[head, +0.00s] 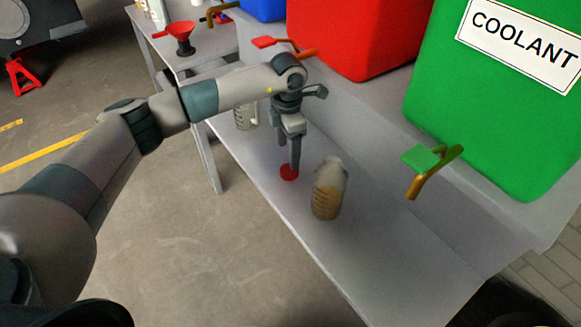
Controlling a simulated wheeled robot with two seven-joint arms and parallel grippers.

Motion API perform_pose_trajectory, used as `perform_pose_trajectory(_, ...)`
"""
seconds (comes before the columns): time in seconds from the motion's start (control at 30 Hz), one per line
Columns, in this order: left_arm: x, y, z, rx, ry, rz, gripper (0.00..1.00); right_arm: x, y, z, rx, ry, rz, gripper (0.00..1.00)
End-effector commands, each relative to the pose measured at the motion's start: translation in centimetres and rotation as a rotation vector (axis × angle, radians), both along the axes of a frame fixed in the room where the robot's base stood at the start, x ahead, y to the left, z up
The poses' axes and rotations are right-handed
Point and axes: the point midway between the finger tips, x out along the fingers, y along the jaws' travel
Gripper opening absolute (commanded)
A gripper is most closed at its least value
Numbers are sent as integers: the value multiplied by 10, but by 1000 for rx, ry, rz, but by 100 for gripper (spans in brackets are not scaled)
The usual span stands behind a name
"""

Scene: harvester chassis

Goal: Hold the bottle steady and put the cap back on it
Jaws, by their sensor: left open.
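A clear bottle (329,190) with brownish liquid in its lower part stands on the grey bench, tilted in the picture. Its top looks uncapped, though it is too small to be sure. A red cap (289,173) lies on the bench to the left of the bottle. My left gripper (294,165) points down right over the red cap, with its fingertips at or just above it. The fingers look narrow and close together from this side. I cannot tell whether they touch the cap. My right gripper is not in view.
A clear jug (245,114) stands behind my left gripper. A red tank (355,40) and a green coolant tank (500,100) with a green-handled tap (432,165) stand above the bench. A red funnel (181,38) is at the back left. Bench space in front of the bottle is free.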

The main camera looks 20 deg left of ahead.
Motion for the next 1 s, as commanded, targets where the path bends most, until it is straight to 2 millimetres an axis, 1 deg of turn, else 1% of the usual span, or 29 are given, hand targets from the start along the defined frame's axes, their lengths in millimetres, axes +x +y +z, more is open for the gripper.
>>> perform_pose_trajectory(0.03,0,0,0,0,0,0,65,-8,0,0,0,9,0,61)
perform_pose_trajectory(0.1,0,0,0,0,0,0,65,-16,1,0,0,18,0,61)
perform_pose_trajectory(0.2,0,0,-2,0,1,0,65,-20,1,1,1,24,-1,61)
perform_pose_trajectory(0.27,0,0,-5,0,1,1,65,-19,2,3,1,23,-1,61)
perform_pose_trajectory(0.4,-1,0,-17,0,4,1,65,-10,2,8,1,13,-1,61)
perform_pose_trajectory(0.53,0,0,-24,0,0,0,65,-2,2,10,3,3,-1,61)
perform_pose_trajectory(0.87,0,0,-27,0,0,0,65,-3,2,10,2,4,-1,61)
perform_pose_trajectory(1.0,-1,0,-36,0,4,2,65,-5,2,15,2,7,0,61)
